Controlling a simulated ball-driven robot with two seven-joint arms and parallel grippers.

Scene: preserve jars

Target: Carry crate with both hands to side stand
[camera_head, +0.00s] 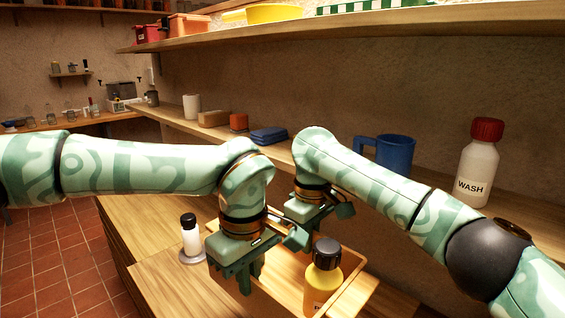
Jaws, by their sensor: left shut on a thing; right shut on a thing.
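The crate (357,284) is a light wooden tray with low walls at the bottom centre, partly hidden by my arms and cut off by the lower edge. A yellow bottle (321,290) with a black cap stands inside it. My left gripper (244,278) is shut on the crate's near left side. My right gripper (299,236) is shut on the crate's far side; its fingertips are partly hidden. I cannot tell whether the crate touches the wooden surface below. I cannot tell which surface is the side stand.
A white bottle (191,238) with a black cap stands on a grey round base left of my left gripper. A blue mug (394,155), a WASH bottle (478,170), a blue folded cloth (269,135) and a white cup (191,106) stand on the back ledge. A wooden top (130,213) at left has free room.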

